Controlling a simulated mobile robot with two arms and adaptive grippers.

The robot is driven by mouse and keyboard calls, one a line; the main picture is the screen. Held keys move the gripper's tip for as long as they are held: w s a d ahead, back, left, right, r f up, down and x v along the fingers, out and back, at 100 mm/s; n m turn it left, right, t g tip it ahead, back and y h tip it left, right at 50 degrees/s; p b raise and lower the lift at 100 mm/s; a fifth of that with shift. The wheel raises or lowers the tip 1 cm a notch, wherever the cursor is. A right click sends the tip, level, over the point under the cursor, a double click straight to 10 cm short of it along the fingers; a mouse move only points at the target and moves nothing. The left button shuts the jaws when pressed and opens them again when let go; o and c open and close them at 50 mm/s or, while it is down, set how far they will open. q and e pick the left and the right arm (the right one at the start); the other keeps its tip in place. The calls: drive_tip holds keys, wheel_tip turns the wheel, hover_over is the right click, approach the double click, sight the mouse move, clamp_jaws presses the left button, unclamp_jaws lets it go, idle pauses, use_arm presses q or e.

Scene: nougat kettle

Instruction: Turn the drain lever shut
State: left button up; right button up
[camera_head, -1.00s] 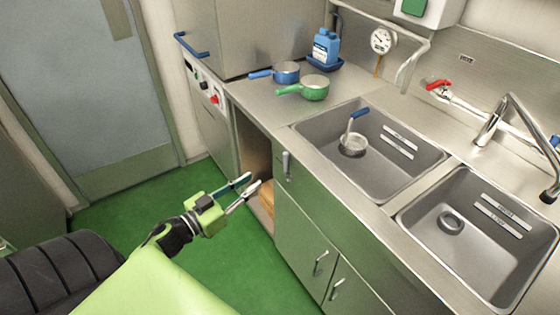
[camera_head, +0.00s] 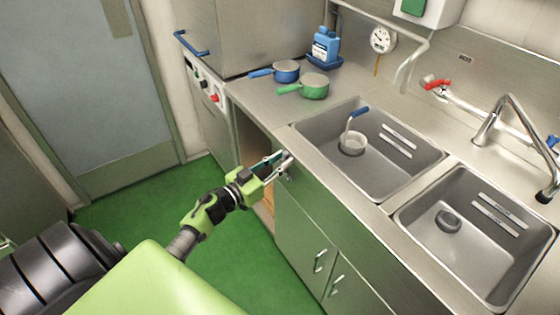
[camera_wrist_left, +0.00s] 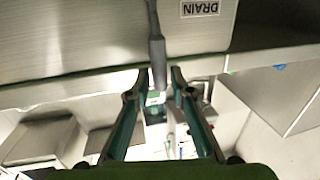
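The drain lever (camera_wrist_left: 156,48) is a dark grey bar on the metal front below the counter, next to a label reading DRAIN (camera_wrist_left: 200,8), which is upside down in the left wrist view. My left gripper (camera_wrist_left: 158,76) is open, with one finger on each side of the lever's end. Small gaps show between the fingers and the lever. In the head view my left gripper (camera_head: 286,163) is at the cabinet front below the left basin and hides much of the lever. My right gripper is not in view.
Two sink basins, the left (camera_head: 385,170) and the right (camera_head: 490,255), are set in the steel counter. A ladle (camera_head: 352,143) stands in the left one. Blue (camera_head: 286,71) and green (camera_head: 314,86) pans sit behind. Open green floor (camera_head: 130,215) lies left.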

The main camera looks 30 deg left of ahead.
use_arm(q)
drive_tip(key=shift+c, duration=0.3)
clamp_jaws()
